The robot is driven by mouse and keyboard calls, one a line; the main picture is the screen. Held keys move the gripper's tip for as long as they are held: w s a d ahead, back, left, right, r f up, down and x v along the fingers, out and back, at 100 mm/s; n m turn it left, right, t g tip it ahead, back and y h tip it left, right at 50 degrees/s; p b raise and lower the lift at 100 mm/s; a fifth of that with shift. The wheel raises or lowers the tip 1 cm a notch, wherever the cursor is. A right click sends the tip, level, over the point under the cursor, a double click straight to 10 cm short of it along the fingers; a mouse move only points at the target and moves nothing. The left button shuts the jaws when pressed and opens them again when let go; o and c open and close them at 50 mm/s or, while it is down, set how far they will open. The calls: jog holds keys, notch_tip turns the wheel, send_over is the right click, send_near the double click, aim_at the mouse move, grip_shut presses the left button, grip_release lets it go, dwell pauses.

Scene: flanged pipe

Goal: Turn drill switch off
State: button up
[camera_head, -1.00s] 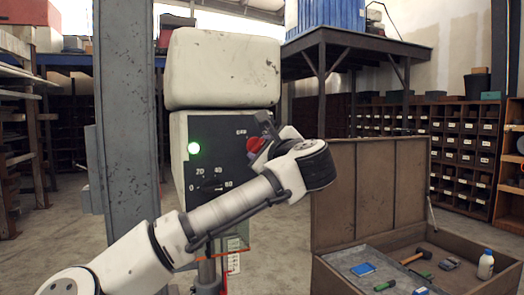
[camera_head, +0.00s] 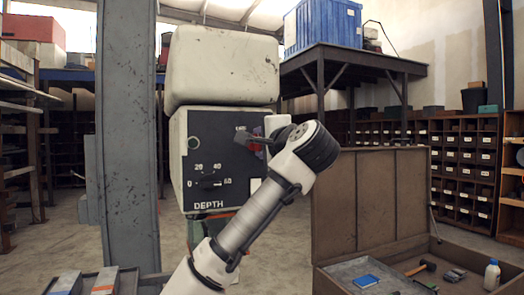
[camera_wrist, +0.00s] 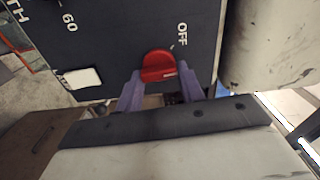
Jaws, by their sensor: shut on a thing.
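The drill's dark control panel (camera_head: 213,150) faces me on a pale, worn drill head (camera_head: 222,68). The red switch (camera_wrist: 158,64) is a round knob near the panel's edge in the wrist view, beside the word OFF. My gripper (camera_wrist: 160,82) is shut on it, with a purple-grey finger on each side. In the head view the red switch (camera_head: 259,152) is mostly hidden behind my gripper and wrist. The indicator light (camera_head: 193,143) on the panel is dark. A depth dial (camera_head: 208,181) sits lower on the panel.
A grey steel column (camera_head: 128,140) stands left of the drill. An open brown chest (camera_head: 368,205) with tools inside stands to the right, close to my arm. A white label (camera_wrist: 82,78) is on the panel.

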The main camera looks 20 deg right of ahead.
jog(key=shift+n+b, duration=0.75)
jog(key=shift+n, duration=3.35)
jog(key=o, duration=1)
jog(key=shift+a+r, duration=0.1)
jog(key=shift+r, duration=0.05)
jog(key=shift+s, duration=0.1)
jog(key=s+b, duration=0.4)
jog(key=s, duration=0.9)
jog(key=shift+s+d+b, duration=0.25)
jog(key=shift+s+b, duration=0.05)
jog(key=shift+s, duration=0.1)
